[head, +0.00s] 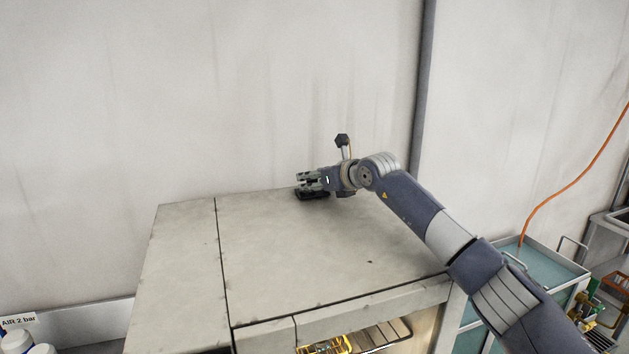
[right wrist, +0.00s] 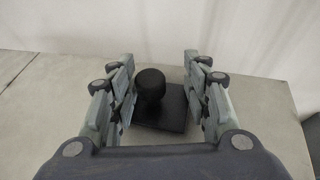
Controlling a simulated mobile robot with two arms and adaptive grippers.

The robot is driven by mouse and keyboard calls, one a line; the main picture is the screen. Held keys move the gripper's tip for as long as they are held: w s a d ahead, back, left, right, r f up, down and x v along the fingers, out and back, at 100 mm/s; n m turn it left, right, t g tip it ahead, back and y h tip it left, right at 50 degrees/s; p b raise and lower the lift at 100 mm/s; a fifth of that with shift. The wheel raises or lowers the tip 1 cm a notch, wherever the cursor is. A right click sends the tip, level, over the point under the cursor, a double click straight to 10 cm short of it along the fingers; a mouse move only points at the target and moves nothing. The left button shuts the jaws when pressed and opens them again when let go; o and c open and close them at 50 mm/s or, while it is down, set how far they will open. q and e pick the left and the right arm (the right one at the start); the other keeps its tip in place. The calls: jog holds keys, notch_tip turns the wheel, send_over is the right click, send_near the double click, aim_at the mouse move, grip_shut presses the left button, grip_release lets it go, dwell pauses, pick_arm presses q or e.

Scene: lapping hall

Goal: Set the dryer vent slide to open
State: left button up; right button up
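The vent slide is a dark plate (right wrist: 160,112) with a round black knob (right wrist: 151,84) standing on it, on the grey top of the dryer (head: 290,255). In the head view the dark plate (head: 313,194) sits near the back edge of that top, partly hidden by my right gripper (head: 303,181). In the right wrist view my right gripper (right wrist: 158,88) is open, its fingers on either side of the knob with a visible gap on each side. No marking for open or closed is readable. My left gripper is not in view.
A pale wall stands close behind the dryer top. Below the front edge is a lit opening with a wire rack (head: 385,335). A teal-topped cart (head: 535,262) stands to the right, with an orange hose (head: 575,180) above it. The rest of the top is clear.

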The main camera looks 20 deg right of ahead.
jog(key=shift+a, duration=0.2)
jog(key=shift+s+r, duration=0.1)
jog(key=shift+s, duration=0.1)
jog(key=v, duration=1.1)
jog(key=shift+s+d+r, duration=0.15)
jog(key=shift+s+d, duration=0.1)
